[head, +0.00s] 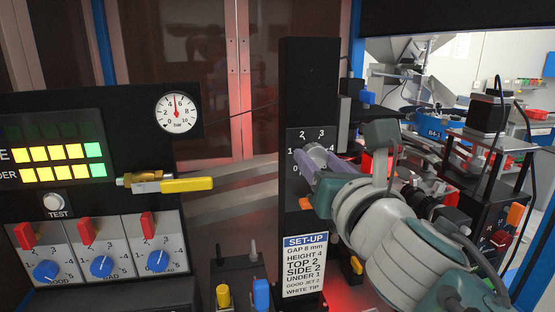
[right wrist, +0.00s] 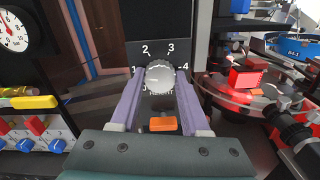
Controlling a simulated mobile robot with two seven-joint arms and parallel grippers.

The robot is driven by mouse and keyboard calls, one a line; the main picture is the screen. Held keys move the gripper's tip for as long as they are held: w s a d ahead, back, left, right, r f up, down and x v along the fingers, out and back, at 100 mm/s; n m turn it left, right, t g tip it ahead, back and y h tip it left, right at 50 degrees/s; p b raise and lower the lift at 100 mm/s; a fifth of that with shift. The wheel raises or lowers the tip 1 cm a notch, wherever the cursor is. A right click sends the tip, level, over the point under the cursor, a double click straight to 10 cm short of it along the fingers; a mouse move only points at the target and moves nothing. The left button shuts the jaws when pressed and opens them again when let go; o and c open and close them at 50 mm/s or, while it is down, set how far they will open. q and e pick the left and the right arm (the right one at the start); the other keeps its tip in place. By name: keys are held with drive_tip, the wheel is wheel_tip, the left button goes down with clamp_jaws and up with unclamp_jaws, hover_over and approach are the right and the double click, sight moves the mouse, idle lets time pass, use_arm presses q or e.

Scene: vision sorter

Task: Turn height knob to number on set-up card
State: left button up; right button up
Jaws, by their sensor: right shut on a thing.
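The height knob (right wrist: 160,77) is a grey ribbed round knob on a dark panel. Its scale numbers include 1, 2, 3 and 4, with the word HEIGHT below, partly covered. It also shows in the head view (head: 316,152), partly behind my gripper. My right gripper (right wrist: 160,88) is shut on the knob, one purple finger at each side. I cannot tell for sure which number the knob points to. The set-up card (head: 304,265) below the panel reads HEIGHT 4, among other lines. My left gripper is not in view.
An orange block (right wrist: 163,124) sits just below the knob. At left are three blue knobs (head: 101,266) with red levers, a yellow-handled valve (head: 187,185) and a pressure gauge (head: 177,112). A round disc with red parts (right wrist: 246,80) lies to the right.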

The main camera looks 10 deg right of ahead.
clamp_jaws()
